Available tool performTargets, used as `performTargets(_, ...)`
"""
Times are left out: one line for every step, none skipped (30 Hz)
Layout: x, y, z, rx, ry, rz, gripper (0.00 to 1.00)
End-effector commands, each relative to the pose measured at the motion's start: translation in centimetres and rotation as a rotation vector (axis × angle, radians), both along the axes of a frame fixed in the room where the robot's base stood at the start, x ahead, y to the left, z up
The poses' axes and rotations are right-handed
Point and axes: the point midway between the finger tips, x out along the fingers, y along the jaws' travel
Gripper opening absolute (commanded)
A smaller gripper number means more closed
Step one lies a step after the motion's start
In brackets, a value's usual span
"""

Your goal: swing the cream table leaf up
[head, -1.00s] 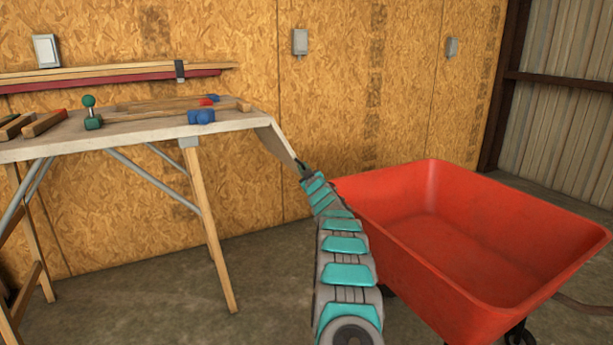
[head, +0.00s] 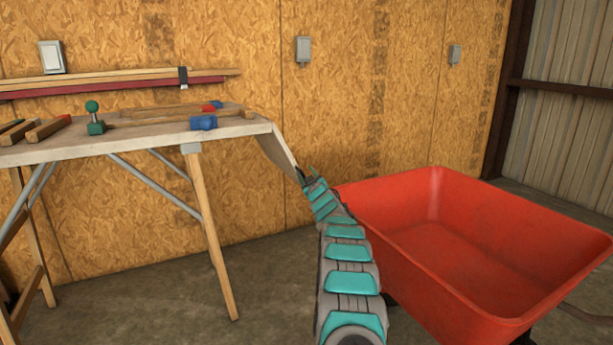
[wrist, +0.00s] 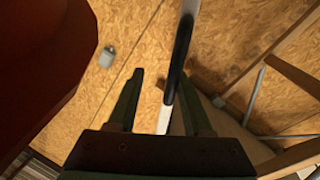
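The cream table leaf (head: 277,155) hangs slanting down from the right end of the worktable (head: 150,137). My gripper (head: 307,173) is at the leaf's lower right edge. In the wrist view, my gripper (wrist: 160,98) has its two fingers apart, with a thin pale and dark strip, seemingly the leaf (wrist: 172,85) seen edge-on, running between them. The strip lies close to the right finger, with a clear gap to the left finger. I cannot tell whether the right finger touches it.
A red wheelbarrow (head: 440,235) stands close to the right of my arm. Blue clamps (head: 204,123), a green-knobbed tool (head: 95,122) and wood pieces lie on the tabletop. A board wall (head: 340,90) stands behind. Concrete floor is open under the leaf.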

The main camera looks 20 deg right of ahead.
Motion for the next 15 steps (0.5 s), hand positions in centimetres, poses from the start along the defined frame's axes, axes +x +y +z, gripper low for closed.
performTargets(-0.1,-0.1,0.0,0.000,0.000,-0.002,0.47)
performTargets(-0.1,-0.1,0.0,0.000,0.000,-0.002,0.47)
performTargets(-0.2,-0.1,0.0,-0.001,0.000,-0.001,0.47)
performTargets(-0.3,-0.1,0.0,-0.001,0.001,-0.002,0.47)
performTargets(-0.5,-0.1,0.0,0.000,0.001,-0.002,0.47)
performTargets(-0.7,-0.1,-0.1,-0.001,0.001,-0.003,0.47)
performTargets(-0.9,-0.1,-0.1,0.000,0.002,-0.003,0.47)
performTargets(-1.1,-0.1,-0.1,0.001,0.002,-0.005,0.47)
performTargets(-1.5,-0.1,-0.2,0.002,0.003,-0.005,0.47)
performTargets(-1.8,0.0,-0.2,0.002,0.002,-0.004,0.47)
performTargets(-2.0,0.1,-0.1,0.003,0.000,-0.002,0.47)
performTargets(-2.4,0.2,-0.2,0.003,-0.002,-0.002,0.47)
performTargets(-2.7,0.3,-0.3,0.005,-0.003,-0.001,0.47)
performTargets(-3.0,0.3,-0.4,0.004,-0.001,-0.002,0.47)
performTargets(-3.4,0.3,-0.4,0.004,0.001,-0.001,0.47)
